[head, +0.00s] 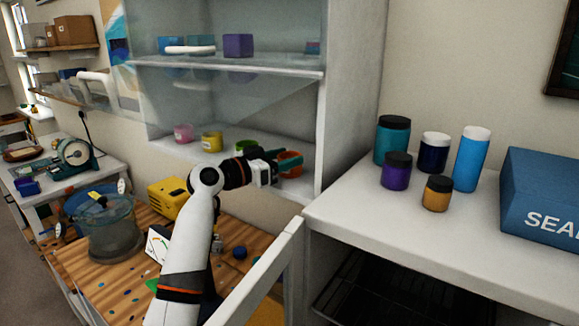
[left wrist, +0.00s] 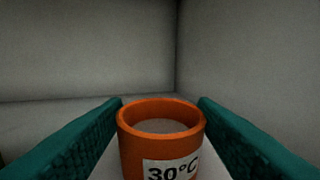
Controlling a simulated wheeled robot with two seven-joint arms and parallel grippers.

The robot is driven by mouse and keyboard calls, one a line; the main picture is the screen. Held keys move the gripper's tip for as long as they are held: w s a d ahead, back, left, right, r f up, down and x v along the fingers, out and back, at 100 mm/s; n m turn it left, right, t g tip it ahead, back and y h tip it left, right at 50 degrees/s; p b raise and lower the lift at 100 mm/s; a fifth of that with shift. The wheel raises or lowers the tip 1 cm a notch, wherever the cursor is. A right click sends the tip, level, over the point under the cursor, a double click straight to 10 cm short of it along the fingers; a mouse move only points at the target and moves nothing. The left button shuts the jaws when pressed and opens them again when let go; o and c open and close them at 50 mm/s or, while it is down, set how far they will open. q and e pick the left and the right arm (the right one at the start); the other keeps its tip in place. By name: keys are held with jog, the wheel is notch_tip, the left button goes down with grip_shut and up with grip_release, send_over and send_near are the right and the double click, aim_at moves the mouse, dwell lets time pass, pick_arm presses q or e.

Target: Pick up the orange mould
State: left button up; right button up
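The orange mould (head: 290,162) stands at the right end of the lower cabinet shelf. In the left wrist view the orange mould (left wrist: 161,140) is an open round cup with a white label reading 30°C. My left gripper (head: 276,168) reaches into the cabinet at the mould. In the left wrist view its two teal fingers (left wrist: 160,125) stand on either side of the mould, with a small gap visible at the rim on each side. Lower contact is out of sight. My right gripper is not in view.
Green (head: 245,147), yellow (head: 212,141) and pink (head: 184,133) moulds stand left on the same shelf. The cabinet side wall (head: 345,100) is close on the right. Several jars and a blue box (head: 540,195) stand on the right counter (head: 400,225).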

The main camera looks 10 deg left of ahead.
pick_arm(q)
jog(key=shift+d, duration=0.1)
jog(key=c, duration=0.5)
jog(key=shift+o, duration=0.2)
notch_tip(320, 180, up, 10)
jog(key=b, duration=0.3)
